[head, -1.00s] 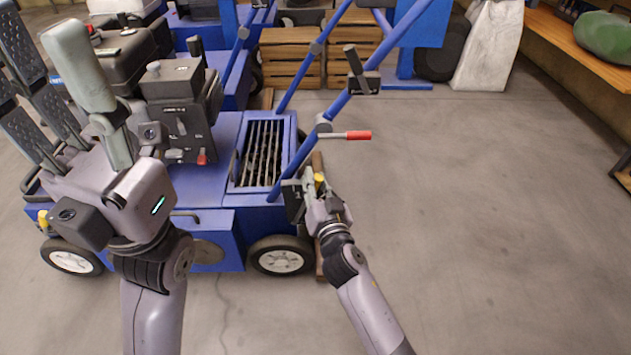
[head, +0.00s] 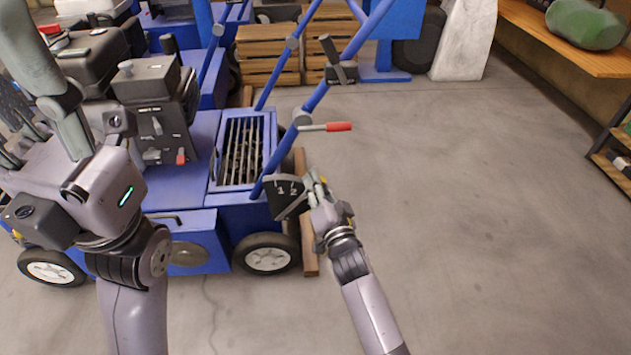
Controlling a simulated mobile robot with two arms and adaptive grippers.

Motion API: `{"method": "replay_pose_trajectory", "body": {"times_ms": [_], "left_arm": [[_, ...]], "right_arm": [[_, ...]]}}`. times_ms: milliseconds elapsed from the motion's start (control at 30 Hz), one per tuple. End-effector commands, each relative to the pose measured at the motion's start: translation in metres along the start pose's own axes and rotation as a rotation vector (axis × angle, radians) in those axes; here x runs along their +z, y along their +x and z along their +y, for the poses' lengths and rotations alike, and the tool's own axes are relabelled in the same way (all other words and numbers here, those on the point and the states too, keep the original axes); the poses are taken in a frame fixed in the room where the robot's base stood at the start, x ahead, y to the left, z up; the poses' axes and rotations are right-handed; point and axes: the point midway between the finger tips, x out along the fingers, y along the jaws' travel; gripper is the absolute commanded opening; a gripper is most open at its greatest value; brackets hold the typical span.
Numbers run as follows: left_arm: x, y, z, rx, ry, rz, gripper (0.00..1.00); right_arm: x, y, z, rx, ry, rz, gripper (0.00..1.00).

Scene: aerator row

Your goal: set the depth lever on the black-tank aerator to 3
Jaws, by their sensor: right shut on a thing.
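The blue aerator (head: 185,135) with the black tank (head: 95,62) stands left of centre. Its dark depth plate (head: 284,197) sits at the rear right corner, with the numbers 1 and 2 showing; the rest of the scale is hidden. My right gripper (head: 318,192) is shut on the depth lever, just right of the plate. A bit of the lever's yellow grip (head: 323,180) shows between the fingers. My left gripper (head: 32,95) is raised at the far left, in front of the machine; its fingers are spread and empty, partly cut by the frame edge.
A red-gripped lever (head: 338,127) sticks out from the blue handlebar (head: 330,80) above my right gripper. Wooden crates (head: 268,50) and a white sack (head: 465,38) stand behind. A wooden shelf (head: 570,50) is at right. The floor (head: 470,220) right of the aerator is clear.

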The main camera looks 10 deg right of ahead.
Motion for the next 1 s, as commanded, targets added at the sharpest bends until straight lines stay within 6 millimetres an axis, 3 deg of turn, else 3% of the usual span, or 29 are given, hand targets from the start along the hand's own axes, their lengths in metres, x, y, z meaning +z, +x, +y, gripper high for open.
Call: {"method": "replay_pose_trajectory", "body": {"times_ms": [33,67,367,733,867,1000], "left_arm": [[0.0,0.0,0.0,-0.001,0.0,0.0,0.45],[0.0,0.0,0.0,-0.001,0.0,0.0,0.45],[0.0,0.0,0.0,-0.001,-0.001,0.001,0.45],[-0.001,0.0,-0.001,-0.003,0.0,0.003,0.45],[-0.001,0.0,-0.001,-0.003,0.0,0.002,0.45],[-0.001,0.0,0.0,-0.002,0.0,0.002,0.45]], "right_arm": [[0.0,0.0,0.0,0.001,-0.002,-0.001,0.0],[0.0,0.0,0.0,0.001,-0.002,-0.001,0.2],[0.0,0.0,0.0,0.001,-0.002,-0.001,0.4],[0.0,-0.004,0.0,0.001,-0.001,-0.001,0.4],[0.001,-0.02,0.001,0.002,-0.001,-0.002,0.4],[0.001,-0.048,0.001,0.002,-0.002,-0.003,0.4]]}}
